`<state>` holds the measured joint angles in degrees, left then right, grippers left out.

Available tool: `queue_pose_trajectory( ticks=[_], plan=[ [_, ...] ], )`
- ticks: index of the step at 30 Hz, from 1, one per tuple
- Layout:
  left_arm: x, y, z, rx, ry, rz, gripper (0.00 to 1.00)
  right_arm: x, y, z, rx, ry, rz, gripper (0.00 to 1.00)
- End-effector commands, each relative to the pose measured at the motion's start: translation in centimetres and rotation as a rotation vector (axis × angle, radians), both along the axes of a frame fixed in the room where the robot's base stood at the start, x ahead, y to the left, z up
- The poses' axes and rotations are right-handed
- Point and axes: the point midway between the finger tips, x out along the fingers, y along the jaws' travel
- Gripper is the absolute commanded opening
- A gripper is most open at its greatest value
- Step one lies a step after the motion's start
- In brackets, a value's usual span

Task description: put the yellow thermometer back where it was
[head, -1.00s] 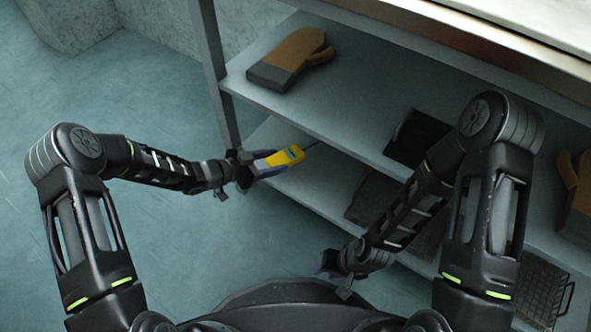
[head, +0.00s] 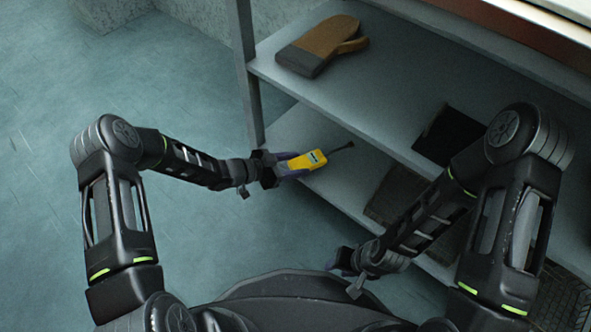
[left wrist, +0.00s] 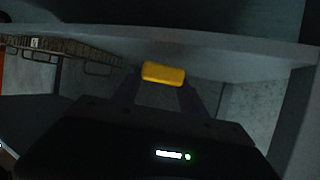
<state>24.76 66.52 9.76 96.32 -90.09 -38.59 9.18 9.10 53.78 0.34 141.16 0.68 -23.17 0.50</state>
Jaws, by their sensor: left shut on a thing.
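The yellow thermometer (head: 307,160) has a small display and a thin dark probe pointing right. My left gripper (head: 292,166) is shut on its near end and holds it at the left end of the lower shelf (head: 295,135). I cannot tell whether the thermometer touches the shelf. In the left wrist view, the yellow end of the thermometer (left wrist: 163,73) sits between the fingers. My right gripper (head: 343,268) is low in the middle of the head view, pointing left and away from the thermometer; its fingers are partly hidden and look empty.
A brown and black oven mitt (head: 322,46) lies on the upper shelf (head: 370,85). A dark flat pad (head: 450,135) lies farther right there. A dark mesh piece (head: 398,195) is on the lower shelf, partly behind my right arm. A shelf post (head: 246,70) stands left. Wire baskets (left wrist: 75,50) show in the left wrist view.

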Motion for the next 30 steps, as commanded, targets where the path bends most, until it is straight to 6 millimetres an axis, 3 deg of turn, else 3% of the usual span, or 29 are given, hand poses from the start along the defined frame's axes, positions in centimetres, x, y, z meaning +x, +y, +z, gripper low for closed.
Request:
queue_pose_trajectory(
  ticks=[1,5,17,18,26,30],
  plan=[
    [0.0,0.0,-1.3,-0.001,0.002,0.001,0.03,0.1,0.0,-0.8,0.000,-0.001,0.000,0.36],
    [0.0,0.0,-2.7,-0.002,0.001,0.001,0.03,0.2,-0.1,-1.3,0.001,-0.001,-0.002,0.36],
    [0.0,0.0,-3.2,-0.001,-0.001,0.000,0.03,0.2,0.0,-1.5,0.002,-0.002,-0.002,0.36],
    [0.0,0.0,-3.2,0.001,0.001,0.000,0.51,0.3,-0.1,-1.6,0.002,-0.002,-0.002,0.36],
    [0.0,0.0,-3.1,0.000,0.001,0.000,0.72,0.2,-0.1,-1.4,0.002,-0.002,-0.002,0.36],
    [0.0,0.0,-3.1,0.000,0.001,0.000,0.72,0.2,-0.1,-1.4,0.002,-0.001,-0.002,0.36]
  ],
)
